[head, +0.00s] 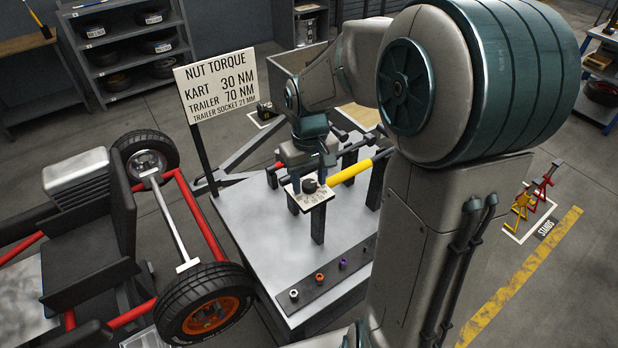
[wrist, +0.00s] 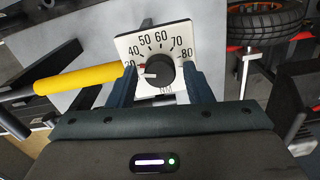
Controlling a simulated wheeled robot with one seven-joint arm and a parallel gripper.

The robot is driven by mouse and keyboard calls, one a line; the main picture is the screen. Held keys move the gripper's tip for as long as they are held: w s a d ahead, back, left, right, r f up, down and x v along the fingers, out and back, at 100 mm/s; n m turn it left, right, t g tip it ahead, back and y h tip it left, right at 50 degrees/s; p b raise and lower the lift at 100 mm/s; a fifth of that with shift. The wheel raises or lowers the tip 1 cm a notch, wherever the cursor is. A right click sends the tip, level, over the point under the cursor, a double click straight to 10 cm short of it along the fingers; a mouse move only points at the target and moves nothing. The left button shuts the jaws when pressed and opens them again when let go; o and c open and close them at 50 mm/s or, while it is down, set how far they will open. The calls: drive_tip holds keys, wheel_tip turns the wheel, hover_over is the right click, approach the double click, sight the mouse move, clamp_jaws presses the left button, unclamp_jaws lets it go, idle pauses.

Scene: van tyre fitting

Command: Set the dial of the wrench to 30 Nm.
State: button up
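The wrench lies on supports on the grey bench; its yellow handle (head: 350,172) also shows in the wrist view (wrist: 80,78). Its white dial plate (head: 316,195) carries a round black knob (wrist: 160,72) and a scale, with 40 to 80 readable in the wrist view. The knob's white pointer (wrist: 149,75) points left, close to the low end of the scale, by a small red mark. The leftmost number is partly hidden by a finger. My gripper (wrist: 161,78) is open, its fingers on either side of the knob with gaps between. In the head view my gripper (head: 309,172) is over the dial.
A sign (head: 217,85) reads kart 30 Nm, trailer 70 Nm. A strip with several coloured sockets (head: 320,278) lies at the bench's front. A kart with an orange-rimmed wheel (head: 208,312) stands at left. Yellow and red stands (head: 522,207) are on the floor at right.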

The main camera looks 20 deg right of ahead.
sight(309, 183)
drive_tip(key=shift+r, duration=0.1)
wheel_tip(309, 183, up, 14)
idle(0.6)
drive_tip(key=shift+f, duration=0.2)
